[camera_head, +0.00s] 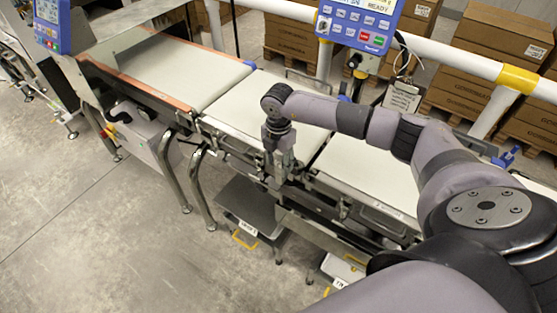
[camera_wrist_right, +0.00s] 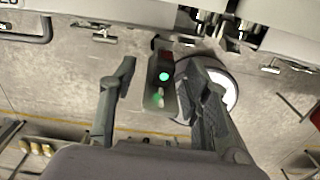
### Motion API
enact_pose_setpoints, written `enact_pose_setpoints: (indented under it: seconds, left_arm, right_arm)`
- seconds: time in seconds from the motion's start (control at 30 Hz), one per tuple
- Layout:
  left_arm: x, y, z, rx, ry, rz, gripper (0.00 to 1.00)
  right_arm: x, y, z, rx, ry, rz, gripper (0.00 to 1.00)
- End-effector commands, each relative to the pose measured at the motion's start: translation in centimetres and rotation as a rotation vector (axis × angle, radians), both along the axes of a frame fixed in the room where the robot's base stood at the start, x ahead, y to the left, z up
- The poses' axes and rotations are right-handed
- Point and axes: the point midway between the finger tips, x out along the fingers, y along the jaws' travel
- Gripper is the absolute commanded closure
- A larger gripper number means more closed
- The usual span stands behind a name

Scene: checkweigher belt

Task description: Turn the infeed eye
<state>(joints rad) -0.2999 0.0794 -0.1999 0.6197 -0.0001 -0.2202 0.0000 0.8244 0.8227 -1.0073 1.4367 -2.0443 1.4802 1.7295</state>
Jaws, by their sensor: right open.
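The infeed eye (camera_wrist_right: 160,78), a small dark sensor block with a lit green spot and a red patch, shows in the right wrist view. My right gripper (camera_wrist_right: 158,88) is open, with one finger to each side of it. There is a gap at the left finger; the right finger looks close to the block, and I cannot tell whether it touches. In the head view my right gripper (camera_head: 280,172) points down at the near edge of the belts, and the eye cannot be made out there. My left gripper is not in view.
A round white shiny part (camera_wrist_right: 222,88) sits behind the right finger. White conveyor belts (camera_head: 250,108) run beside my arm. A blue control panel (camera_head: 358,22) hangs at a white rail (camera_head: 455,58). Cartons (camera_head: 497,50) stand behind. Floor (camera_head: 85,210) at left front is clear.

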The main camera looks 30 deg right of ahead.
Motion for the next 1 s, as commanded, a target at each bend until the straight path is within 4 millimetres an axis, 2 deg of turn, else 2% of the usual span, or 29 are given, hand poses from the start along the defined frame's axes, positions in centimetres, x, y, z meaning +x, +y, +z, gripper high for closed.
enact_pose_setpoints:
  seconds: [0.3, 0.9, 1.0]
  left_arm:
    - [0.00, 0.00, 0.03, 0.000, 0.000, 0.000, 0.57]
    - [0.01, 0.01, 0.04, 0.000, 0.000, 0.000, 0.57]
    - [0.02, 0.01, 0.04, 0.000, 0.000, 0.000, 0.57]
  right_arm:
    - [-0.01, 0.02, -0.28, 0.000, 0.000, 0.001, 0.57]
    - [-0.05, -0.04, -0.26, -0.001, 0.002, 0.000, 0.97]
    - [-0.07, -0.05, -0.27, -0.001, 0.003, 0.000, 1.00]
